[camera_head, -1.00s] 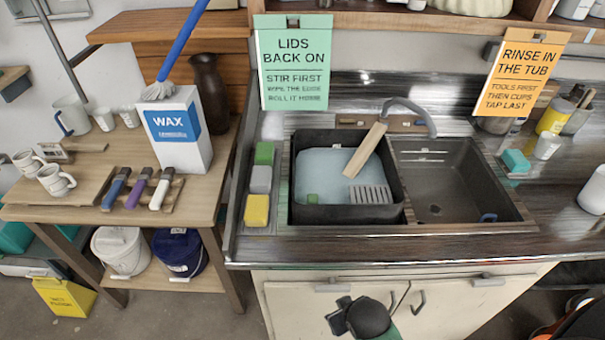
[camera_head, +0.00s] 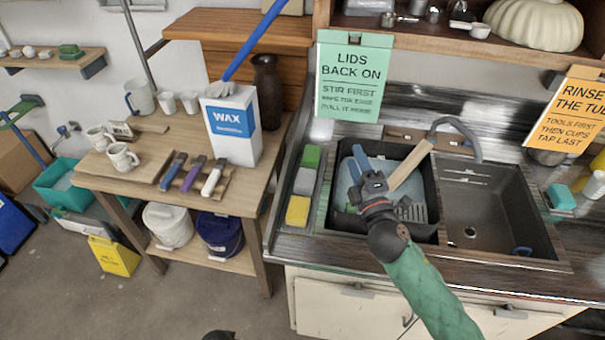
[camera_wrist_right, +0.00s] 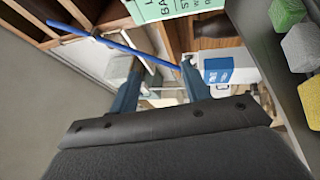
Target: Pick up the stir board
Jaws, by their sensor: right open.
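The stir board is most likely the pale wooden board (camera_head: 410,165) leaning in the black left sink basin (camera_head: 431,212), its upper end at the back rim. My right gripper (camera_head: 362,166) is over this basin, left of the board and apart from it in the picture; its depth relative to the board is unclear. Its two fingers (camera_wrist_right: 160,85) are spread with nothing between them in the right wrist view. The board does not show in that view. My right gripper and wrist hide part of the basin's inside.
The right basin (camera_head: 480,212) looks mostly empty. Green, grey and yellow blocks (camera_head: 298,210) line the sink's left side. A curved faucet (camera_head: 462,128) rises behind. A WAX box (camera_head: 231,125) stands on the left table.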

